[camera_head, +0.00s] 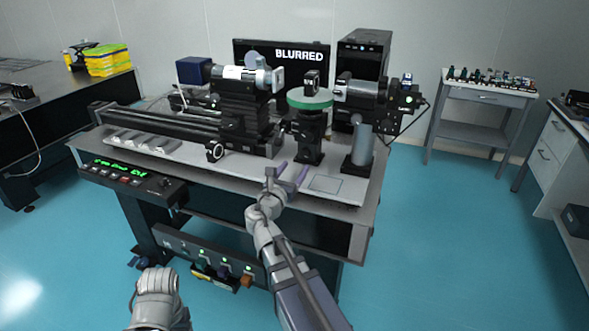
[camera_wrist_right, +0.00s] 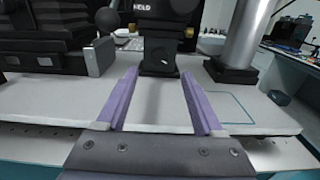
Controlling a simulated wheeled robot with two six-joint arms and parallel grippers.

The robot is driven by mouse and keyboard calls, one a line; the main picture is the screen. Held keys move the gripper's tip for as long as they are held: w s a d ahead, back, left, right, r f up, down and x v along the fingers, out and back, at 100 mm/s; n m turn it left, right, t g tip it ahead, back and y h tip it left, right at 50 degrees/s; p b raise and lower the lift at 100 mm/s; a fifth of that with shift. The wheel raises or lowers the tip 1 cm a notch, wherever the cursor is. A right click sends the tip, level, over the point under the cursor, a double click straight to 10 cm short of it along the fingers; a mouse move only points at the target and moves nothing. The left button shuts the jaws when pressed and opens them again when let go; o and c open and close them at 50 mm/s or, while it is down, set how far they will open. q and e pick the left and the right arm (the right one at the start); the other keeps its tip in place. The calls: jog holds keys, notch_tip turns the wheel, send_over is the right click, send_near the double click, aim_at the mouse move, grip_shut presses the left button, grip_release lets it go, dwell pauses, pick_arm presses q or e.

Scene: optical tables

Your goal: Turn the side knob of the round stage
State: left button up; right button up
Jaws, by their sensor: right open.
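The round stage (camera_head: 310,98) has a green rim and sits on a black post on the optical table. A small dark knob (camera_head: 287,126) appears at the left of its post, too small to make out well. My right gripper (camera_head: 291,173) is open and empty, low in front of the post and apart from it. In the right wrist view, its purple fingers (camera_wrist_right: 157,100) point toward the dark post base (camera_wrist_right: 160,56), with bare plate between them. A dark ball-shaped knob (camera_wrist_right: 107,20) shows at upper left there. The stage top is outside that view. My left gripper's fingers are out of sight.
A metal cylinder post (camera_head: 361,146) stands right of the stage. A black mount (camera_head: 240,118) with a lens tube stands to its left. A control box (camera_head: 130,184) is at the table's front left. The plate's front right is clear.

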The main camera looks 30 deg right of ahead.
aim_at(304, 155)
jog(key=shift+n, duration=0.5)
jog(key=shift+x, duration=3.9)
jog(key=shift+c, duration=0.2)
grip_shut()
